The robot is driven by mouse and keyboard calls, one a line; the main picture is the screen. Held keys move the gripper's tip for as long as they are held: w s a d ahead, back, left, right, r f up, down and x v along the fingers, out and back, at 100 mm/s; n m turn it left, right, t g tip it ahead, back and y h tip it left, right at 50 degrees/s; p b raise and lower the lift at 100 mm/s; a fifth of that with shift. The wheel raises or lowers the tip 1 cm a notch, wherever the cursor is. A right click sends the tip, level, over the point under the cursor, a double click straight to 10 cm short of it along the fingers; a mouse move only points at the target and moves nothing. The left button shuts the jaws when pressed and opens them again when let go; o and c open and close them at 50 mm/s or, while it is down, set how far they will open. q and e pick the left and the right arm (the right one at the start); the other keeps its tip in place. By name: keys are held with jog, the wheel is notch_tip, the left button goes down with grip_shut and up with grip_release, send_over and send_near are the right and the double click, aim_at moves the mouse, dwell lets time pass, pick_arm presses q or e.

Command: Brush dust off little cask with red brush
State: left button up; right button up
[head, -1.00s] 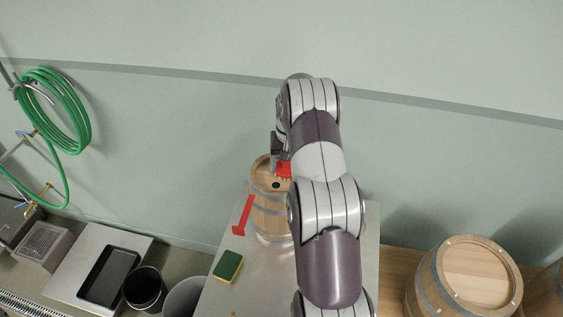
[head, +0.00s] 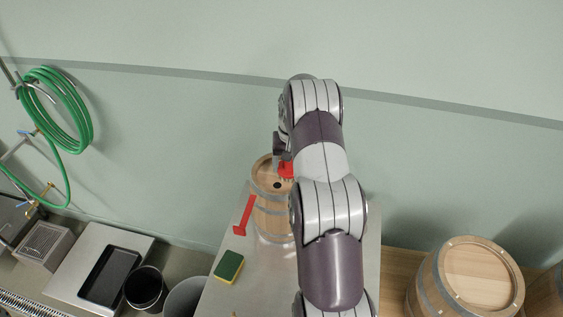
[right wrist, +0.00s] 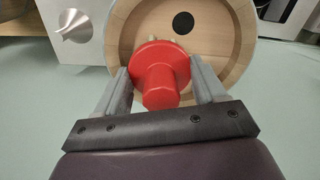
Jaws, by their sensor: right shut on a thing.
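The little cask (head: 268,212) is pale wood with grey hoops and stands upright on the steel table. Its round head with a dark hole fills the top of the right wrist view (right wrist: 200,45). My right gripper (right wrist: 162,75) is shut on the red brush (right wrist: 160,72), whose round red body sits between the fingers. In the head view the red brush (head: 285,169) is over the cask's top, partly hidden by my right arm. Bristle tips show near the cask head; I cannot tell whether they touch it. My left gripper is not in view.
A red T-shaped tool (head: 244,217) lies left of the cask on the table (head: 262,281). A yellow and green sponge (head: 228,266) lies in front of it. A larger barrel (head: 468,278) stands at right. A black bucket (head: 146,288) and dark tray (head: 110,275) are at left.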

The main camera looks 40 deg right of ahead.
notch_tip(320, 180, up, 5)
jog(key=shift+f+p, duration=0.15)
jog(key=shift+p, duration=1.1)
jog(key=shift+r, duration=0.7)
jog(key=shift+w, duration=0.1)
